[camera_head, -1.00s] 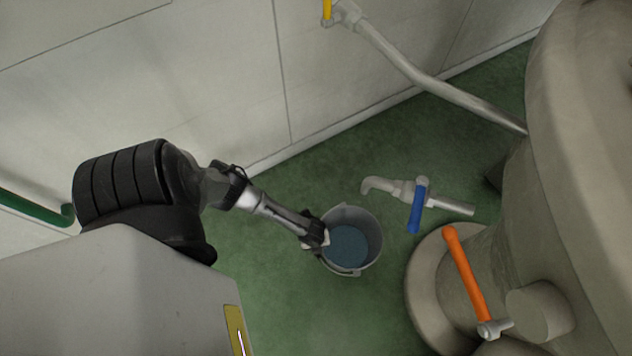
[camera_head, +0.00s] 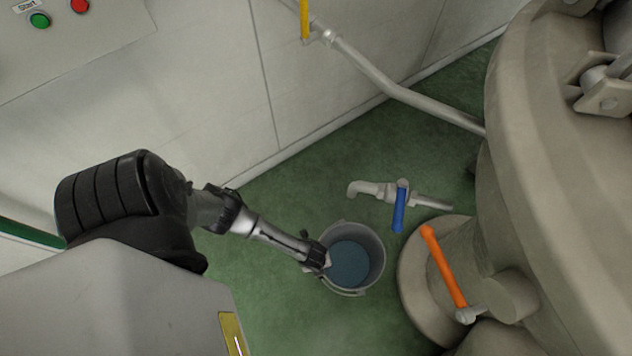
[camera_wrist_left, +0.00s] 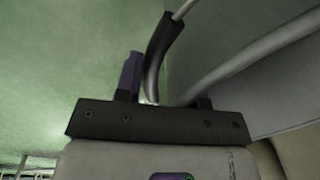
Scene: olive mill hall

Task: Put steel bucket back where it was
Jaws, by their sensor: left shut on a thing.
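The grey steel bucket (camera_head: 362,234) is in the middle of the head view, below the tap, with bluish contents or a bluish bottom inside. My left gripper (camera_head: 317,262) is at its left rim. In the left wrist view the gripper (camera_wrist_left: 150,98) is shut on the dark grip of the bucket's wire handle (camera_wrist_left: 160,50), and the curved grey bucket wall (camera_wrist_left: 230,85) fills the right side. I cannot tell whether the bucket touches the floor. My right gripper is not in view.
A tap with a blue lever (camera_head: 399,208) is just beyond the bucket. A large grey vessel (camera_head: 545,170) on a round base (camera_head: 415,285), with an orange-handled valve (camera_head: 442,262), stands close on the right. Green floor (camera_head: 270,295) is clear at left. A button panel (camera_head: 70,45) is on the wall.

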